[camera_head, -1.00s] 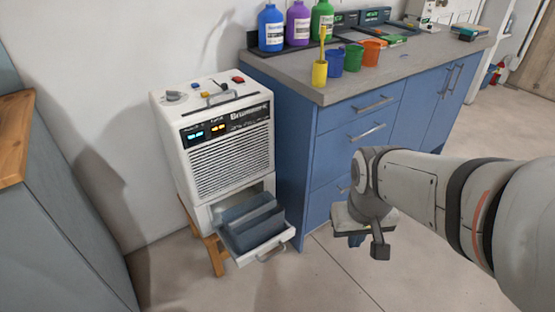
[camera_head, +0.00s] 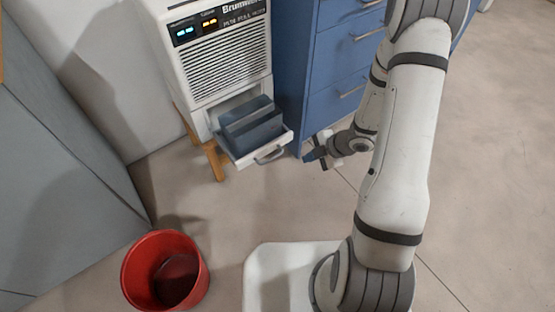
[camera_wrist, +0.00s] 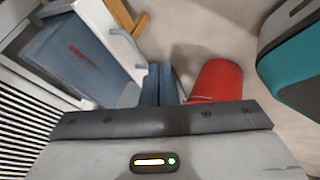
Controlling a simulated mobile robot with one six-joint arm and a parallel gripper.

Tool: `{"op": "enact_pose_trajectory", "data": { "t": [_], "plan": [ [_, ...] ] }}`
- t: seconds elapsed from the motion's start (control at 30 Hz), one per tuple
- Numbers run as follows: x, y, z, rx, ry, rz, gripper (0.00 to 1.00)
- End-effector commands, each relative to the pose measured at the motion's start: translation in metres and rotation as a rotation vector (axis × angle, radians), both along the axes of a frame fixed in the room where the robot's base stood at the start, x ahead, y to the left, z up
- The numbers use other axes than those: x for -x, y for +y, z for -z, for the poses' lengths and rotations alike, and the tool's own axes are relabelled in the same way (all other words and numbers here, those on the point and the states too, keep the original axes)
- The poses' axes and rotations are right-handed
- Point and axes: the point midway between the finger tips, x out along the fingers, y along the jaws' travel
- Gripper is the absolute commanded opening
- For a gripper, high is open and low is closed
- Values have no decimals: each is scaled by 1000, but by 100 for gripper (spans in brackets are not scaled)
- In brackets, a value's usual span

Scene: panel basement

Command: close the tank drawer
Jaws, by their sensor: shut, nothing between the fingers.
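The tank drawer (camera_head: 284,142) is pulled out of the lower front of the white machine (camera_head: 215,60). It has a white front with a handle, and a grey-blue tank (camera_head: 250,122) sits inside. My gripper (camera_head: 309,157) is low, just right of the drawer front and apart from it in the head view. Its blue fingers are shut and empty. In the wrist view the fingers (camera_wrist: 161,85) appear beside the drawer's white front (camera_wrist: 112,40) and handle; whether they touch cannot be told.
A red bucket (camera_head: 166,270) stands on the floor in front; it also shows in the wrist view (camera_wrist: 217,80). The blue cabinet (camera_head: 335,75) stands close to the machine's right. A grey cabinet (camera_head: 60,190) is at left. Floor in front of the drawer is clear.

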Motion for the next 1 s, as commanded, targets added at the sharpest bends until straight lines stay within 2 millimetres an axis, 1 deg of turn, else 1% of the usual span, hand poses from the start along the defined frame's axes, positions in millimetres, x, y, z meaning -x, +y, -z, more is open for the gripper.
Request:
{"op": "enact_pose_trajectory", "data": {
  "t": [0.03, 0.1, 0.27, 0.5, 0.67, 0.7, 0.73, 0.8, 0.9, 1.0],
  "plan": [
    [5, 4, 5, -23, 4, -28, 0],
    [9, 8, 9, -43, 4, -56, 0],
    [8, 19, 24, -54, 4, -71, 0],
    [0, 49, 64, -51, 5, -69, 0],
    [-6, 69, 89, -51, 5, -67, 0],
    [-9, 74, 91, -50, 2, -69, 0],
    [-16, 76, 85, -50, -3, -69, 0],
    [-24, 82, 83, -50, -1, -67, 0],
    [-33, 88, 80, -50, 0, -66, 0],
    [-37, 91, 78, -50, 2, -65, 0]
  ]
}}
